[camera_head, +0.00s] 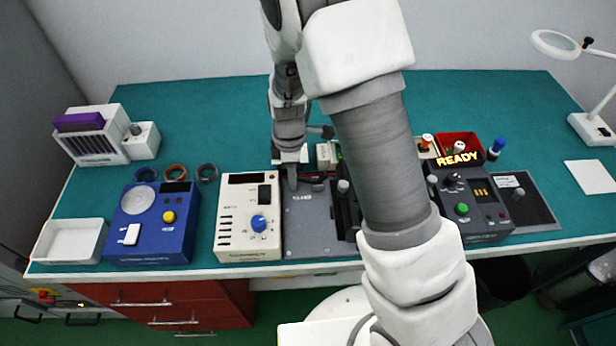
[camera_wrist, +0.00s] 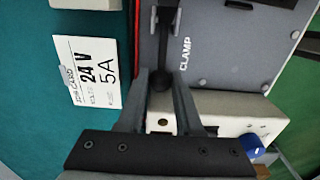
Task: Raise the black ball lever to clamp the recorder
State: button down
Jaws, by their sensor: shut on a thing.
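The black ball lever (camera_wrist: 161,78) shows in the wrist view on a grey plate marked CLAMP (camera_wrist: 225,45). Its dark arm runs up the picture to a pivot bracket, and its ball end sits between my fingertips. My gripper (camera_wrist: 163,84) is shut on the ball. In the head view my gripper (camera_head: 291,180) is at the back left of the grey clamp plate (camera_head: 308,225), and the lever there is largely hidden. My arm crosses the middle of the head view and hides part of the bench. I cannot tell which item is the recorder.
A cream unit with a blue knob (camera_head: 246,240) stands directly left of the clamp plate. Further left are a blue unit (camera_head: 150,245) and a white tray (camera_head: 70,242). A dark unit with a green button (camera_head: 480,228) stands right. A 24 V label (camera_wrist: 87,72) lies near the lever.

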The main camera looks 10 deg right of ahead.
aim_at(313, 181)
jog(key=shift+r, duration=0.15)
dwell(0.5)
jog(key=shift+d+r, duration=0.35)
jog(key=shift+r, duration=0.2)
jog(key=shift+d+r+p, duration=0.25)
jog(key=shift+p, duration=0.1)
jog(key=shift+d+r, duration=0.7)
jog(key=shift+d, duration=0.25)
jog(key=shift+d+r, duration=0.1)
jog(key=shift+s+d+r, duration=0.1)
jog(key=shift+d+r, duration=0.2)
jog(key=shift+d, duration=0.55)
jog(key=shift+d+r, duration=0.1)
jog(key=shift+d, duration=0.45)
